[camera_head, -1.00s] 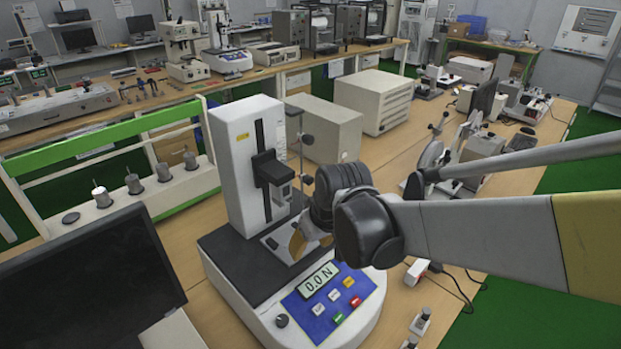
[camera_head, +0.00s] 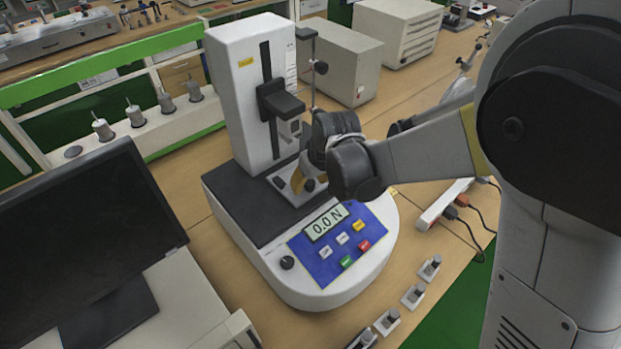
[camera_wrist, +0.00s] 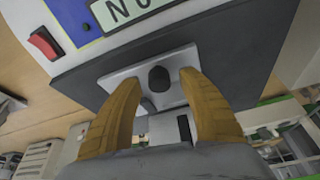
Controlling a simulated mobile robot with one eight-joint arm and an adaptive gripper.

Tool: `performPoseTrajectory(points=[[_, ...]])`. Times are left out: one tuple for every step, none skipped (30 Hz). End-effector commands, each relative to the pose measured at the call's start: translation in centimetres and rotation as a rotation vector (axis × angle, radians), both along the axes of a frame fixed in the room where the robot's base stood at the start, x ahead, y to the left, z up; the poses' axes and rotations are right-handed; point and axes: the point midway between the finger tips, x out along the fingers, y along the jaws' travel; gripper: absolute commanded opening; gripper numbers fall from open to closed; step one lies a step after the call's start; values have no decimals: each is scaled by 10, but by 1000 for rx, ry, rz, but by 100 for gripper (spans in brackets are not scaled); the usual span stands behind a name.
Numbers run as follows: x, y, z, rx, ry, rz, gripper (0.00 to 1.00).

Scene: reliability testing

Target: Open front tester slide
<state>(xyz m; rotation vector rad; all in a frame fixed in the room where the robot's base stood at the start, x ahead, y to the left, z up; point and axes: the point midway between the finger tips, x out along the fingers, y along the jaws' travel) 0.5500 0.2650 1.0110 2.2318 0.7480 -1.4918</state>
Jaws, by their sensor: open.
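The force tester (camera_head: 248,90) is a white column on a dark base, with a blue panel reading "0.0 N". A black slide head (camera_head: 278,100) sits on the column. At its foot is a light metal fixture plate (camera_head: 285,184) with dark knobs. The plate also shows in the wrist view (camera_wrist: 125,76), with a dark round knob (camera_wrist: 159,79) on it. My gripper (camera_head: 304,188) is low over the plate at the tester's front. In the wrist view its two tan fingers (camera_wrist: 160,78) are apart, one on each side of the knob. I cannot tell whether they touch it.
A dark monitor (camera_head: 85,225) stands at left. A white rack with several metal cylinders (camera_head: 135,114) is behind it. Several small switches (camera_head: 412,295) and a power strip (camera_head: 443,205) lie right of the tester. Grey boxes (camera_head: 340,60) stand behind.

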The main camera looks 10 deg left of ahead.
Motion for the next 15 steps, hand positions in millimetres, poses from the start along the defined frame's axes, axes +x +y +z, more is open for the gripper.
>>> performPoseTrajectory(points=[[1, 0, -1, 0, 0, 0, 48], [1, 0, -1, 0, 0, 0, 48], [1, 0, -1, 0, 0, 0, 48], [1, 0, -1, 0, 0, 0, 48], [1, 0, -1, 0, 0, 0, 48], [0, 0, -1, 0, 0, 0, 48], [0, 0, -1, 0, 0, 0, 48], [0, 0, -1, 0, 0, 0, 48], [0, 0, -1, 0, 0, 0, 38], [0, 0, -1, 0, 0, 0, 28], [0, 0, -1, 0, 0, 0, 19], [0, 0, -1, 0, 0, 0, 7], [0, 0, -1, 0, 0, 0, 0], [0, 0, -1, 0, 0, 0, 0], [0, 0, -1, 0, 0, 0, 0]])
